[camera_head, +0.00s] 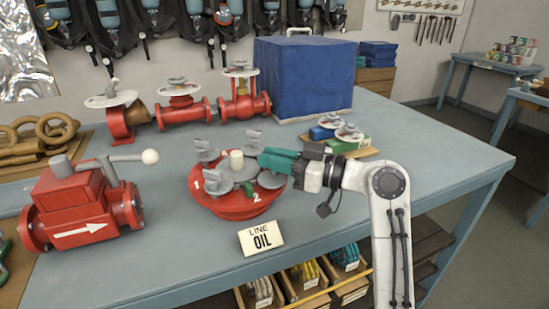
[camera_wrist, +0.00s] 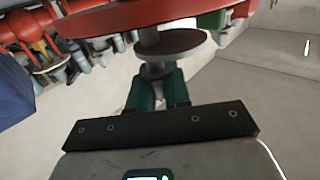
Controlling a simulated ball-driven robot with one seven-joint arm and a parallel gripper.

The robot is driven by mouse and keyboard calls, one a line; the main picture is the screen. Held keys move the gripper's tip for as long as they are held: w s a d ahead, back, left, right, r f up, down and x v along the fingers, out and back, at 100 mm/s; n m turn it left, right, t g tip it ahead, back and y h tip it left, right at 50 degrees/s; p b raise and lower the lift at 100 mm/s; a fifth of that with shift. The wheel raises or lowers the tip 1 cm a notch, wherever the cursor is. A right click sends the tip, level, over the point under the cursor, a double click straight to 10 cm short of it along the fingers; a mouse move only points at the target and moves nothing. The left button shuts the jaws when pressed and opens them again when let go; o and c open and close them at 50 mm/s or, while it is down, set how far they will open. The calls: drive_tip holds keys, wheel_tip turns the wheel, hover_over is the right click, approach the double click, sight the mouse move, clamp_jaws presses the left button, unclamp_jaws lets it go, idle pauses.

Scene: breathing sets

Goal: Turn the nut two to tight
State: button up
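A round red flange (camera_head: 240,208) lies on the bench with a grey centre plate and a pale stub (camera_head: 237,160) in the middle. Grey wing nuts stand on it: one by the mark 1 (camera_head: 203,151), one at the back (camera_head: 252,138). Nut two (camera_head: 270,180) is by the mark 2; its grey disc shows, its top is hidden by my gripper. My gripper (camera_head: 268,160), with teal fingers, comes from the right. In the wrist view, the fingers (camera_wrist: 158,88) are close together on either side of the nut's grey upper part, below its disc (camera_wrist: 172,45) in the picture.
A red valve with a lever (camera_head: 85,205) is at left. Red valves (camera_head: 180,108) and a blue crate (camera_head: 303,78) are behind.

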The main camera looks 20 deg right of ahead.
clamp_jaws()
